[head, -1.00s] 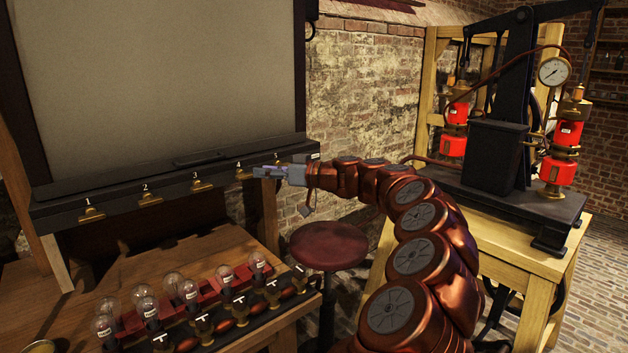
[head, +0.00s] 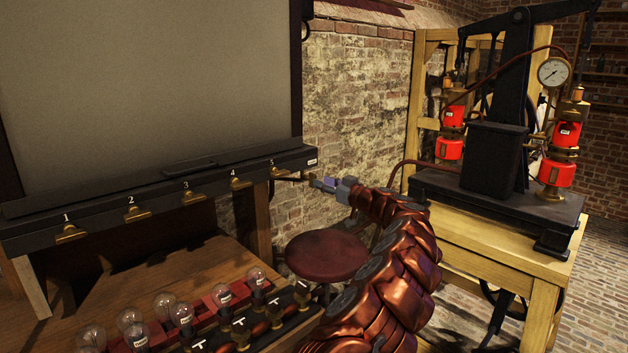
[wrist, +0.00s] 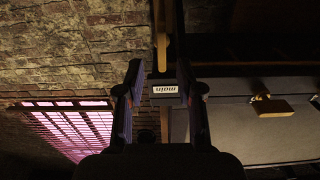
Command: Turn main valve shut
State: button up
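The white label reading "main" (head: 312,161) is on the right end of the black rail, and it shows upside down in the wrist view (wrist: 165,90). A slim brass bar (wrist: 162,42), which looks like the main valve's lever, runs upward in the wrist view, in line with the gap between my fingers. My gripper (head: 318,183) is at the rail's right end, just below the label in the head view. In the wrist view its two fingers (wrist: 160,75) are spread apart with nothing clearly held. I cannot tell whether the bar is between the fingertips or beyond them.
Numbered brass taps, such as tap 4 (head: 237,183), line the black rail (head: 100,205). A round red stool (head: 326,255) stands below my arm. Bulbs (head: 131,320) stand on the wooden bench at left. A pump with red jars (head: 557,172) is on a wooden table at right.

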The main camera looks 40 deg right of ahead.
aim_at(312, 180)
jog(key=shift+w+p, duration=0.45)
jog(key=shift+w, duration=1.65)
grip_shut()
